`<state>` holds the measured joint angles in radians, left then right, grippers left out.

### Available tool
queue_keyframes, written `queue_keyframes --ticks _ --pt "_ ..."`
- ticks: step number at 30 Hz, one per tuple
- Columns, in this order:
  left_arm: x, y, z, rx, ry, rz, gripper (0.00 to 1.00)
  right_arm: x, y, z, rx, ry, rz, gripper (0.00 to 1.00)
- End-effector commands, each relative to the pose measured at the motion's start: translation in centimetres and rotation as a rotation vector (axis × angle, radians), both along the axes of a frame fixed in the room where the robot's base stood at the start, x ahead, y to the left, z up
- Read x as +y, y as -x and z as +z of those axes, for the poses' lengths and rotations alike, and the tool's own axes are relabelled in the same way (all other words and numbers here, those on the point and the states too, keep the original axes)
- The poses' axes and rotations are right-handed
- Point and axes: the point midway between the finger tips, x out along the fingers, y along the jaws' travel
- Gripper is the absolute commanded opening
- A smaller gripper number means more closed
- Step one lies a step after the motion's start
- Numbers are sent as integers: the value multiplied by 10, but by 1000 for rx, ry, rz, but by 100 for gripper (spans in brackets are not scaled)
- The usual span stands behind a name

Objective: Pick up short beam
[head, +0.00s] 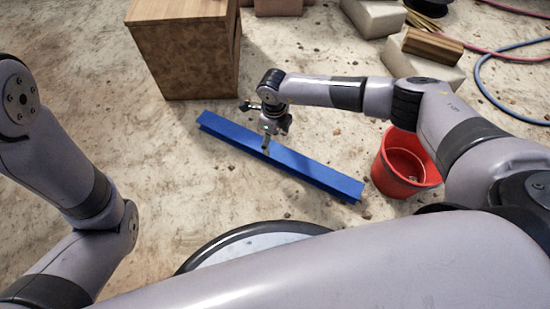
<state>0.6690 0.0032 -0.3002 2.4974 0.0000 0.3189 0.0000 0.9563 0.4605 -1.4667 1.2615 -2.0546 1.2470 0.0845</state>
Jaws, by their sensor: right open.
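A short blue beam (315,172) lies on the dusty floor in the middle of the head view, running from upper left to lower right. My right gripper (266,146) points down over the beam's middle, and its fingertips overlap the beam in the picture. It is open. I cannot tell whether the fingers touch the beam or hang just above it. My left arm shows at the left edge, but its gripper is not in the picture.
A wooden box (185,55) stands just behind the beam's left end. A red bucket (405,165) stands close to its right end. Pale blocks (375,17), a brown wooden block (433,46) and a blue hose (490,95) lie at the back right. Floor left of the beam is clear.

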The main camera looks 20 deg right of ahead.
Motion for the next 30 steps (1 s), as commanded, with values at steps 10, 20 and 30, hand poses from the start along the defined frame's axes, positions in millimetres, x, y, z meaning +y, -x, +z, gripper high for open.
queue_keyframes --ticks 10,20,30 --pt "0 7 -17 -17 -1 1 81 0 0 -31 -1 -1 0 73" --pt "-1 7 -56 -17 -2 1 81 -1 5 -69 0 0 -1 73" --pt "-1 6 -64 -17 -2 1 81 -1 4 -79 -1 -1 -1 73"
